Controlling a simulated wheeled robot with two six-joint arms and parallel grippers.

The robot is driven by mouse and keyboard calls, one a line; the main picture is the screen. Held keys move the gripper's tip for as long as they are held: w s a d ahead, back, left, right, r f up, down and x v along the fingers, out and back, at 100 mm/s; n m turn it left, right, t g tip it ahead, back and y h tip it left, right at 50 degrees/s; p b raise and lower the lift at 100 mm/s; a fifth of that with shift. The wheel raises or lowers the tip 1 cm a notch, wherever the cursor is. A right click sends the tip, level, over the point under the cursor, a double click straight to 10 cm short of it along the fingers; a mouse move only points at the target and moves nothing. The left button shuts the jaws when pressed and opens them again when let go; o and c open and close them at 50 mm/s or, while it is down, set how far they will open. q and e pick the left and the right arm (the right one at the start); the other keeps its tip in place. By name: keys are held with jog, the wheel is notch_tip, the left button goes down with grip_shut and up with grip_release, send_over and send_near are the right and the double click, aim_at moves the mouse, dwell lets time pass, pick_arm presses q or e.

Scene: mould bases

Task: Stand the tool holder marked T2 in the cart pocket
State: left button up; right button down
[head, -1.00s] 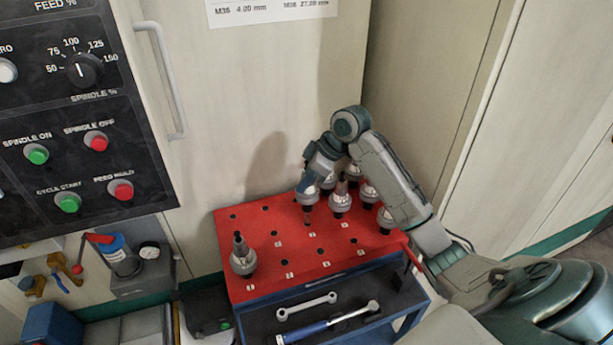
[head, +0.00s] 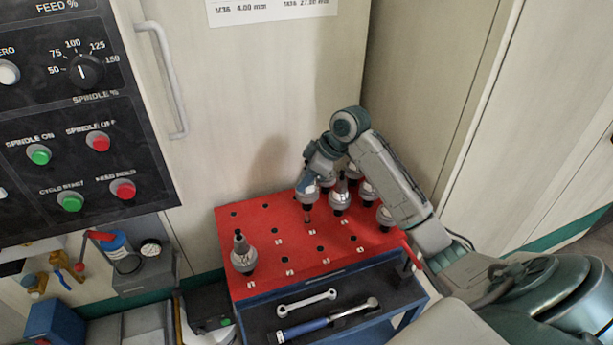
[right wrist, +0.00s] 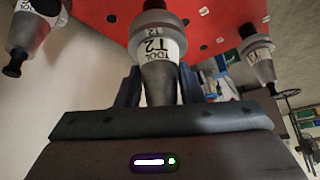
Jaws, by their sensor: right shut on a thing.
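The tool holder marked T2 (right wrist: 155,55) is a grey cone with a white label, and its dark stud end points at the red cart top. My right gripper (right wrist: 160,88) is shut on it, with one dark finger on each side. In the head view my right gripper (head: 311,186) is over the back middle of the cart's red top (head: 275,215), pointing down. The lower end of the held holder (head: 308,212) is close to the red surface; whether it is inside a pocket I cannot tell. My left gripper is not in view.
Several other holders stand close on the right, one of them (head: 340,198) right beside my gripper. A lone holder (head: 243,255) stands at front left. Empty pockets lie between. A wrench (head: 306,303) and a blue-handled tool (head: 325,320) lie on the lower shelf. A cabinet wall rises behind.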

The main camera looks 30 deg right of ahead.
aim_at(306, 194)
jog(key=shift+f+b, duration=0.35)
jog(key=shift+f, duration=0.95)
jog(key=shift+f, duration=1.6)
jog(key=shift+f, duration=0.1)
